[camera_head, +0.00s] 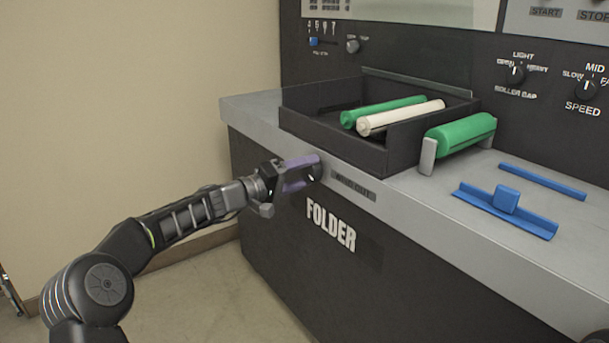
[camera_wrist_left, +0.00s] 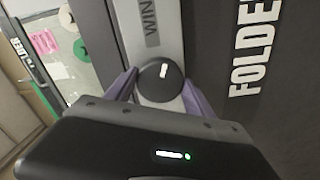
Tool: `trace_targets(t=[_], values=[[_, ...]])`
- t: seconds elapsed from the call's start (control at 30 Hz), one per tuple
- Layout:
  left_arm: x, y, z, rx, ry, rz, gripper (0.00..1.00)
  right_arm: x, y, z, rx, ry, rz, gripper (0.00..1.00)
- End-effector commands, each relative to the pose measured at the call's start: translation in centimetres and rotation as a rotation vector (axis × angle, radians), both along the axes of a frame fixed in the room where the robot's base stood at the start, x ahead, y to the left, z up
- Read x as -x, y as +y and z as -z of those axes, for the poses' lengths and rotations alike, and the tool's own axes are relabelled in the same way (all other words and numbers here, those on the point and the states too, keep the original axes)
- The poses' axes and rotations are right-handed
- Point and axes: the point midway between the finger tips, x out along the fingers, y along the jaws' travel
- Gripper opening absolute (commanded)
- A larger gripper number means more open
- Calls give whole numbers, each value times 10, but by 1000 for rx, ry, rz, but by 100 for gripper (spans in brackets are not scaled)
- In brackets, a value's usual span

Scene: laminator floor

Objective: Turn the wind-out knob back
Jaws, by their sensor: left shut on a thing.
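The wind-out knob (camera_wrist_left: 160,82) is a round black knob with a white mark, on the grey front edge of the machine beside the wind-out label (camera_head: 353,187). My left gripper (camera_wrist_left: 161,88) has its two purple fingers on either side of the knob and is shut on it. In the head view my left gripper (camera_head: 308,172) reaches the front edge from the left and hides most of the knob. My right gripper is not in view.
A black tray (camera_head: 377,155) with a green roll (camera_head: 383,111) and a white roll (camera_head: 401,117) stands on the counter. A green roller (camera_head: 461,135) and blue guides (camera_head: 507,208) lie to the right. Floor shows at lower left.

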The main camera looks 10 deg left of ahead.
Motion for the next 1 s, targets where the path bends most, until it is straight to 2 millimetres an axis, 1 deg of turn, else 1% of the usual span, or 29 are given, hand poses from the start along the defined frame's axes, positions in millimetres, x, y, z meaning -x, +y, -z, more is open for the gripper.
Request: trace_targets(t=[0.47,0.77,1.0], values=[[0,2,-1,349,291,-3,21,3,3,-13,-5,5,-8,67],[0,1,-2,569,473,-3,21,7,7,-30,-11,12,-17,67],[0,2,-3,746,620,-4,21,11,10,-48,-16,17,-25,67]])
